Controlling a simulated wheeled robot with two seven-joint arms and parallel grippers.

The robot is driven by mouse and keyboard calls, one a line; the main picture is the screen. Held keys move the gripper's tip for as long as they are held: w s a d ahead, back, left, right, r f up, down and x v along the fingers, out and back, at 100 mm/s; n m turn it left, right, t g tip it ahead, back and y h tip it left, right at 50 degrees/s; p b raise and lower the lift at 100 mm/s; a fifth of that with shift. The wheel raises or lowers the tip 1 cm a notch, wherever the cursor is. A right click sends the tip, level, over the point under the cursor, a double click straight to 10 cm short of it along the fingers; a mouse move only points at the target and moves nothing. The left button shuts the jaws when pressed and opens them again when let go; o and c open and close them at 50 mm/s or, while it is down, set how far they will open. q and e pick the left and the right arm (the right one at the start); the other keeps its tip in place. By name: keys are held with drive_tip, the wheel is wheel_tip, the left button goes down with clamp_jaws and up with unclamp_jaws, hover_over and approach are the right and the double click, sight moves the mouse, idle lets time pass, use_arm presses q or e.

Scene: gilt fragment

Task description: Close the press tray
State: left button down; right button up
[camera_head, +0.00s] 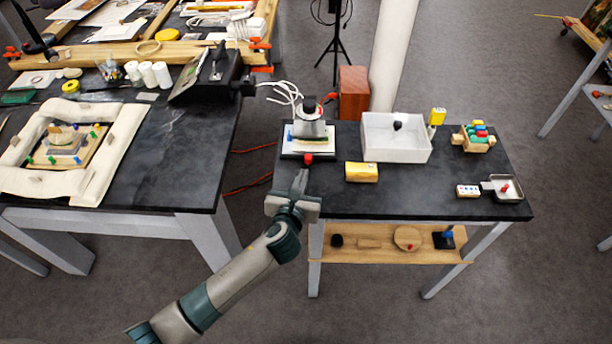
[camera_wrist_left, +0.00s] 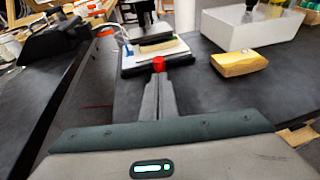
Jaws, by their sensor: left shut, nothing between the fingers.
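The press (camera_head: 309,131) stands at the left end of the small black table, with a metal weight-like top over a light tray. Its tray (camera_head: 298,153) has a dark base and a red knob (camera_head: 308,158) at the front. In the left wrist view the tray (camera_wrist_left: 150,65) and the red knob (camera_wrist_left: 159,64) are straight ahead of the fingertips. My left gripper (camera_head: 301,178) is shut and empty, just in front of the knob. In the left wrist view its fingertips (camera_wrist_left: 159,78) appear at the knob; I cannot tell whether they touch. My right gripper is not in view.
A yellow block (camera_head: 361,172) lies right of the press, and a white bin (camera_head: 396,153) stands behind it. A small pan (camera_head: 503,188) is at the right end. A gap separates this table from the larger left table (camera_head: 170,160). The table's front middle is clear.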

use_arm(q)
drive_tip(key=shift+s+a, duration=0.1)
drive_tip(key=shift+s, duration=0.4)
drive_tip(key=shift+s+r, duration=0.2)
drive_tip(key=shift+s, duration=0.35)
drive_tip(key=shift+s+a+b, duration=0.2)
drive_tip(key=shift+s+b, duration=0.1)
drive_tip(key=shift+s, duration=0.25)
drive_tip(key=b+v, duration=0.1)
drive_tip(key=v, duration=0.6)
drive_tip(key=shift+r, duration=0.2)
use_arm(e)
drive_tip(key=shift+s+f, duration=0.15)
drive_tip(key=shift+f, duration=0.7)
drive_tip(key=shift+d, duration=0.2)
